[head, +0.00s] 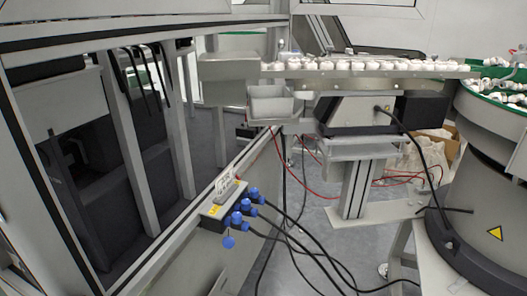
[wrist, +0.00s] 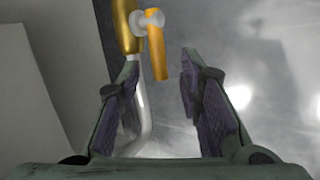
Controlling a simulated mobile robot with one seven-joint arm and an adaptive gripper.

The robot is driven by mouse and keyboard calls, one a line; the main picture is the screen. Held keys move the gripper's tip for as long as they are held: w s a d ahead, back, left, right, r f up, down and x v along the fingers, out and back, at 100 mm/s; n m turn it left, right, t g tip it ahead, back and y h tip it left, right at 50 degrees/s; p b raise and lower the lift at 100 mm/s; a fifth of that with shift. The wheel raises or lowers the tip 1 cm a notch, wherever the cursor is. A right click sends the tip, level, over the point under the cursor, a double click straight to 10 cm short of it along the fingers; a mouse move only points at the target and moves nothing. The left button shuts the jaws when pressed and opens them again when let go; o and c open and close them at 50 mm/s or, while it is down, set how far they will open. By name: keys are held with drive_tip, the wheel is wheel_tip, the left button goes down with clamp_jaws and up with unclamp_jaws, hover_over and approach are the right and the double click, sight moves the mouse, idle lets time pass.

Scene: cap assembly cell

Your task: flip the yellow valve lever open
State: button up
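The yellow valve lever (wrist: 157,52) shows at the top middle of the wrist view as a short orange-yellow bar hanging from a silver hub. It joins a brass-coloured valve body (wrist: 126,25) on its left, from which a bent silver pipe (wrist: 146,105) runs down the picture. My gripper (wrist: 160,75) is open, one finger at each side of the picture. The lever's lower end shows near the gap between the fingertips; I see no clear contact. The pipe passes behind the left finger. I cannot make out the valve, lever or gripper in the head view.
Grey panels (wrist: 40,90) stand left of the valve in the wrist view; shiny grey floor is at right. The head view shows a blue-plugged connector box (head: 230,205), trailing black cables, a feeder rail (head: 365,73) with white caps, and a round bowl feeder (head: 480,170).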

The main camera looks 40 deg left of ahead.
drive_tip(key=v, duration=1)
drive_tip(key=shift+s+f, duration=0.1)
